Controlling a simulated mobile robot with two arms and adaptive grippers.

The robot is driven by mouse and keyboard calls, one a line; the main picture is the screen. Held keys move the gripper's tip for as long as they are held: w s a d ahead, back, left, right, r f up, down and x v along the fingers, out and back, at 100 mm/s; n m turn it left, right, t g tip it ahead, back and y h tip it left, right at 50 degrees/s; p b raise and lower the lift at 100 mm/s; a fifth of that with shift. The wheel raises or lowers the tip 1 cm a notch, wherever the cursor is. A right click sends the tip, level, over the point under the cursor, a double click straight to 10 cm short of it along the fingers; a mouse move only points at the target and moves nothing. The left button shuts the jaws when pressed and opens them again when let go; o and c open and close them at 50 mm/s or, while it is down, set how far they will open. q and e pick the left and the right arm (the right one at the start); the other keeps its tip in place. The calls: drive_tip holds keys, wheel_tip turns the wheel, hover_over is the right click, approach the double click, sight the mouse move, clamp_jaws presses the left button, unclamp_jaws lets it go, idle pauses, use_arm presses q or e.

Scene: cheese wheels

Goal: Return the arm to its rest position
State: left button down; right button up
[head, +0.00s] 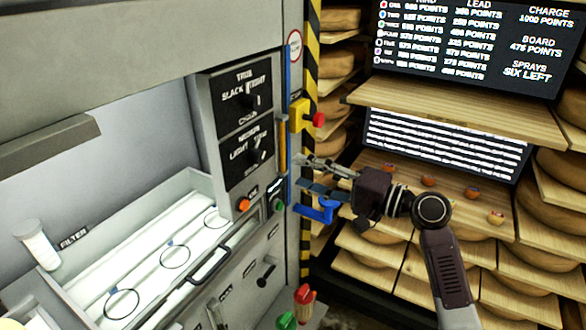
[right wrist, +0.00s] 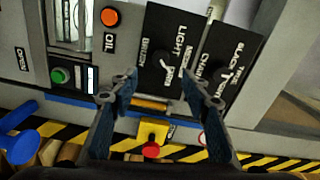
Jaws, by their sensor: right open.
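My right arm (head: 445,265) comes up from the bottom right in the head view. Its gripper (head: 306,174) is open and empty, pointing left at the edge of the grey machine panel. In the right wrist view the two fingers of the gripper (right wrist: 160,92) stand wide apart with nothing between them. Behind them are the black Light dial plate (right wrist: 165,50) and the yellow box with a red button (right wrist: 152,138). I cannot tell whether a finger touches the panel. My left gripper is not in view.
A blue handle (head: 318,210) is just below the right gripper, and the yellow box (head: 300,115) is above it. Wooden shelves (head: 460,115) with cheese wheels and screens (head: 470,45) stand at the right. A lit tray (head: 190,240) is at the left.

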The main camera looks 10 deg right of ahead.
drive_tip(key=shift+d, duration=0.15)
